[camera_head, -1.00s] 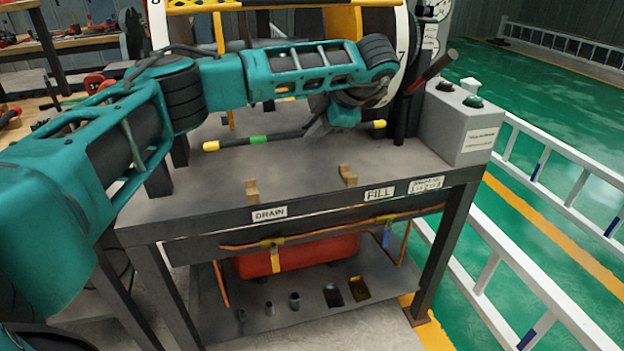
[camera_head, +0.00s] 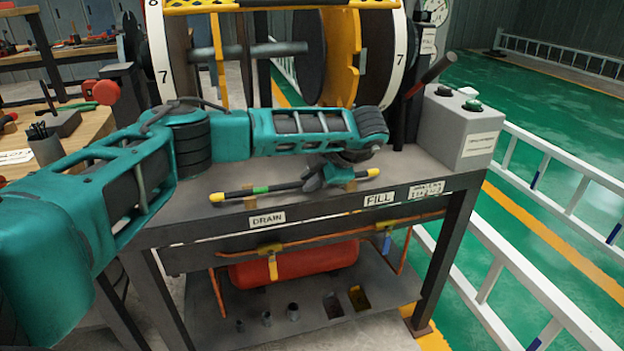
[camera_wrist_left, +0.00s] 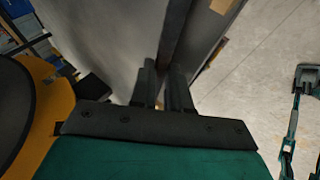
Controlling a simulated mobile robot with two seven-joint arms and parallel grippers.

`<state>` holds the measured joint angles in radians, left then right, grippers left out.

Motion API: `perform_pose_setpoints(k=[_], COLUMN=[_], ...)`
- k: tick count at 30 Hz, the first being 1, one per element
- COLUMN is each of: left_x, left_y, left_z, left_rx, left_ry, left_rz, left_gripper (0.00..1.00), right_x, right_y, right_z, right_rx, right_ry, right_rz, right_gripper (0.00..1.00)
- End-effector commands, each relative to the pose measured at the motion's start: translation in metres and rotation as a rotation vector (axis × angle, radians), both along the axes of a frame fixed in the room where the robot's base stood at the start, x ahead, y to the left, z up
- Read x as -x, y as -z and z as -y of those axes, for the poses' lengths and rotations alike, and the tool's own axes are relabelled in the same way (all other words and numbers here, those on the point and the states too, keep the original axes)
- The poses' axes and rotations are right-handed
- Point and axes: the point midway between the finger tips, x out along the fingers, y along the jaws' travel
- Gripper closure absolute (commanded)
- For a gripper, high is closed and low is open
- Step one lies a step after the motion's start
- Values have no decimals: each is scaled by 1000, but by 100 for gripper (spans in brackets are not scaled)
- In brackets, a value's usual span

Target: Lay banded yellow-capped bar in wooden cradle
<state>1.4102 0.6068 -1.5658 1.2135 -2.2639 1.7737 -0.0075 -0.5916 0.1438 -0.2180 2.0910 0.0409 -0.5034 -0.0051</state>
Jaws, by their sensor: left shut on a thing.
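The dark bar (camera_head: 236,194) has yellow caps at both ends and a green band left of its middle. My left gripper (camera_head: 314,182) is shut on it right of the middle. In the left wrist view the bar (camera_wrist_left: 177,35) runs up from between the gripper's fingers (camera_wrist_left: 165,88). The bar lies lengthwise over the wooden cradle, two small notched blocks near the bench's front edge. The blocks are mostly hidden behind the bar and gripper; whether the bar touches them, I cannot tell.
The grey bench (camera_head: 185,218) carries DRAIN (camera_head: 267,219) and FILL (camera_head: 379,199) labels. A grey button box (camera_head: 460,130) stands at its right end. A drum with yellow framing (camera_head: 345,60) rises behind. A red tank (camera_head: 295,264) is underneath.

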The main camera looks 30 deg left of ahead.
Motion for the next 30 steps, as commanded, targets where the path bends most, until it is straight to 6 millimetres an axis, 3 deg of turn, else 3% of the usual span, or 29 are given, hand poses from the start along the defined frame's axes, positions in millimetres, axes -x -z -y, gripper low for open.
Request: perform_pose_setpoints(k=[5,6,9,20,30], left_x=[-1,0,0,0,5], left_y=[1,2,2,-7,-62], left_z=[0,0,0,5,48], left_rx=[-1,0,1,2,1], left_ry=[0,0,0,2,3], left_rz=[2,0,0,1,2], left_gripper=[100,81,73,73,73], right_x=[-2,-2,-2,-1,0], right_y=[-2,-2,-2,-2,-12], right_z=[-1,-1,-1,0,5], right_rx=[-2,-2,-2,3,16], right_ry=[-1,-1,-1,-3,-3], right_rz=[7,7,7,3,6], right_gripper=[54,54,54,54,54])
